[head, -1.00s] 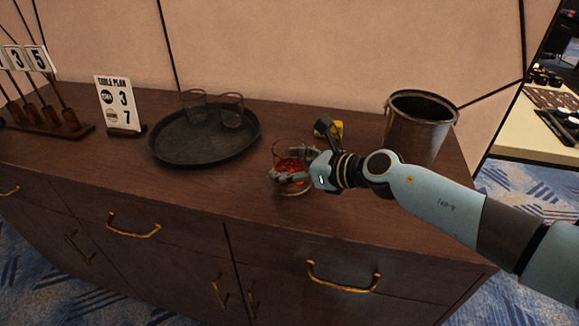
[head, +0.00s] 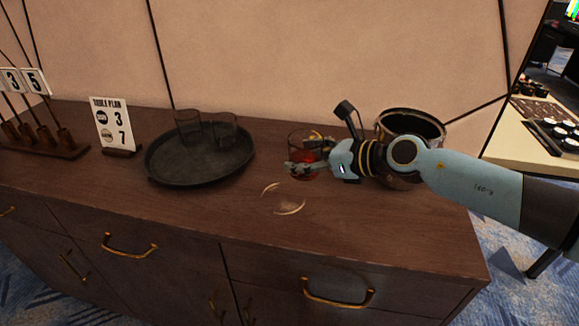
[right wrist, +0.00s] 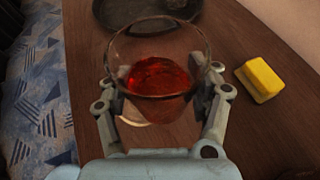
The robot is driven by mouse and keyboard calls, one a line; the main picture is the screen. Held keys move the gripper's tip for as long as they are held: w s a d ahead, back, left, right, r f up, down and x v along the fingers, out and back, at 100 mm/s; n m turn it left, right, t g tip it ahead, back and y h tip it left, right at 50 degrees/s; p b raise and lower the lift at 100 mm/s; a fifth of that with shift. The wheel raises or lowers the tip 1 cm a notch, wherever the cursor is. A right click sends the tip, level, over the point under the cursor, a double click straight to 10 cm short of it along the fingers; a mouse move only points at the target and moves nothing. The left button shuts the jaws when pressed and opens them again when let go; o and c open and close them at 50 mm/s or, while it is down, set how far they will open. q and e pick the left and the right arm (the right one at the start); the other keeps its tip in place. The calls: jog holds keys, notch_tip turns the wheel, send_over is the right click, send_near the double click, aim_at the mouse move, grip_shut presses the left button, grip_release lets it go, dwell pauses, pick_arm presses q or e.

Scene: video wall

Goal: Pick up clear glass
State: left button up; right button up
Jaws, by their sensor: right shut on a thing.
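A clear glass (head: 301,140) with red liquid in it is held upright in my right gripper (head: 300,168). In the right wrist view the glass (right wrist: 160,60) stands between the two fingers (right wrist: 162,105), which are closed on its sides. It appears raised above the cabinet top. A thin clear round piece (head: 283,198), perhaps a coaster, lies on the wood in front of it, apart from the glass. My left gripper is not in view.
A dark round tray (head: 200,172) with two empty glasses (head: 188,127) (head: 225,131) stands to the left. A dark bucket (head: 412,124) stands behind my right arm. A yellow block (right wrist: 260,80) lies near the glass. A table-plan sign (head: 112,127) is at left.

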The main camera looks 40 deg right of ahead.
jog(key=s+d+r+b, duration=0.1)
jog(key=s+d+r, duration=0.2)
jog(key=d, duration=0.3)
jog(key=shift+r, duration=0.6)
jog(key=shift+d+r, duration=0.1)
jog(key=shift+d, duration=0.15)
dwell(1.5)
